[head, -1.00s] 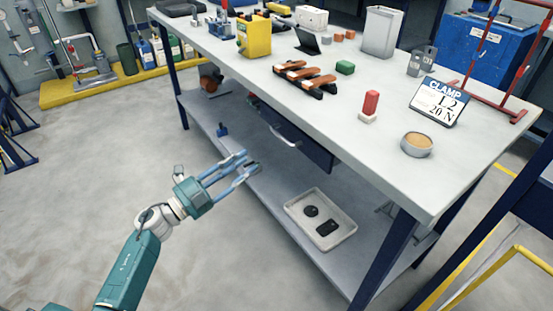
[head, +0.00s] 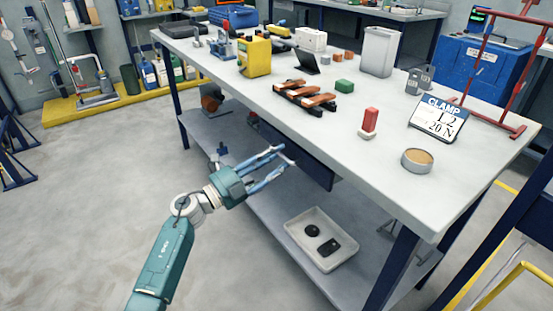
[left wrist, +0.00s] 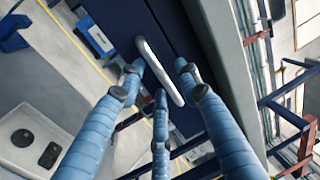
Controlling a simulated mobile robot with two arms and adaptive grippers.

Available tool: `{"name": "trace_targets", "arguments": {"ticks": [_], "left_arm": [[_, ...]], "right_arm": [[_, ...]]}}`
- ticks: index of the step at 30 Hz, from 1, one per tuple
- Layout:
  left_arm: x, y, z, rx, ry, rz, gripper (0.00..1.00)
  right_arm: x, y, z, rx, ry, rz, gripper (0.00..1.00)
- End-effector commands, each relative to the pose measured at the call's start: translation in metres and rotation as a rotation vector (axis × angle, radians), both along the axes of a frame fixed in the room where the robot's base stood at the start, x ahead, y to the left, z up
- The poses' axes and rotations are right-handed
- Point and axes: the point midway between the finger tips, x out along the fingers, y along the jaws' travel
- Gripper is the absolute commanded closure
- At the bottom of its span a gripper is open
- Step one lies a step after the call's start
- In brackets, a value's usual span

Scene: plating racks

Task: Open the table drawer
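The table drawer (head: 312,167) is a dark blue box under the front edge of the grey table (head: 400,175); its front looks closed. In the left wrist view the dark drawer front (left wrist: 125,20) carries a pale metal bar handle (left wrist: 158,68). My left gripper (head: 280,160) has three blue fingers, spread open and empty, in front of the drawer. In the left wrist view its fingertips (left wrist: 157,82) lie around the handle's outline, with the handle showing between them; I cannot tell whether they touch it. In the head view the fingers hide the handle. My right gripper is out of view.
A pale tray (head: 295,230) with dark parts sits on the lower shelf. The tabletop holds brown clamps (head: 303,96), a red-topped stamp (head: 368,122), a round tin (head: 417,160) and a sign (head: 437,118). The floor left of the table is clear.

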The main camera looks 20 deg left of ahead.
Motion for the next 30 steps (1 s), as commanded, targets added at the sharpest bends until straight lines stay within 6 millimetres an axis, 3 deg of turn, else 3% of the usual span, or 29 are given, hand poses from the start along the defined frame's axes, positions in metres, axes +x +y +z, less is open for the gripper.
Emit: {"name": "trace_targets", "arguments": {"ticks": [6,11,12,22,30], "left_arm": [[0.000,0.000,0.000,0.000,0.000,0.000,0.66],[0.000,0.000,0.000,0.000,0.000,0.000,0.98],[0.000,0.000,0.000,0.000,0.000,0.000,1.00],[-0.006,0.004,0.000,0.002,0.001,0.000,1.00],[-0.049,0.038,0.000,0.006,0.006,0.000,1.00]], "right_arm": [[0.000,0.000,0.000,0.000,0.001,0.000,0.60],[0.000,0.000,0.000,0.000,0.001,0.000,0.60],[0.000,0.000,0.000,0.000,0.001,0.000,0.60],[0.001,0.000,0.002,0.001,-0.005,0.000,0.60],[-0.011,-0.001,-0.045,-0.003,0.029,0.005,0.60]]}}
